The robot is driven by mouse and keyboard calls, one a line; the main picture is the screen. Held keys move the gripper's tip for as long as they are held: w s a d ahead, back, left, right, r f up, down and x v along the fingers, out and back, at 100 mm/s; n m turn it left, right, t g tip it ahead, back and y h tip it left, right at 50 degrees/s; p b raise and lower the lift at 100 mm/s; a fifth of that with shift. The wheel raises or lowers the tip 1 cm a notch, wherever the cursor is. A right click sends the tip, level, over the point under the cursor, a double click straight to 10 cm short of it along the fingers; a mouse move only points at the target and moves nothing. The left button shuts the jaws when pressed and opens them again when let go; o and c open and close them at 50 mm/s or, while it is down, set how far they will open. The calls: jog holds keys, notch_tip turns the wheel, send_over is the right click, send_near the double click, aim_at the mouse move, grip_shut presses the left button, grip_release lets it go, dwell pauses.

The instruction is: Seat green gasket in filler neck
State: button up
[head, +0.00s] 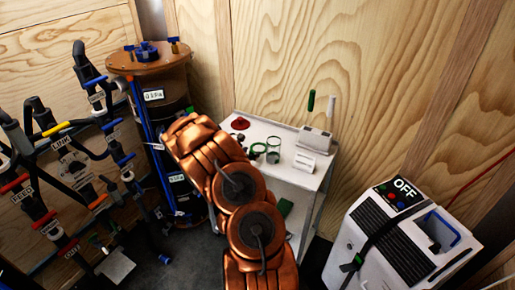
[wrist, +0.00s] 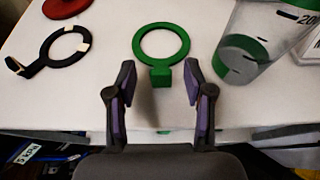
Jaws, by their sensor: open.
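The green gasket (wrist: 161,76), a flat ring with a square tab, lies on the white cart top in the wrist view. Its tab faces my gripper (wrist: 156,80), which is open and empty. The two fingertips stand apart on either side of the tab, and I cannot tell their height above it. The gasket also shows as a green ring in the head view (head: 258,146). My gripper is not clearly visible there, where my copper arm fills the middle. I cannot clearly identify the filler neck; a tall cylinder (head: 150,62) at the left has a blue fitting on its brown top.
A black ring with a handle (wrist: 62,65) and a red disc (wrist: 66,5) lie left of the gasket. A clear cup with green inside (wrist: 268,40) stands close on its right. The white cart (head: 308,177) meets the wooden wall. A white OFF unit (head: 385,240) stands right.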

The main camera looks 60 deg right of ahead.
jog(key=shift+d+f, duration=0.25)
jog(key=shift+d, duration=0.2)
grip_shut()
jog(key=shift+r, duration=0.2)
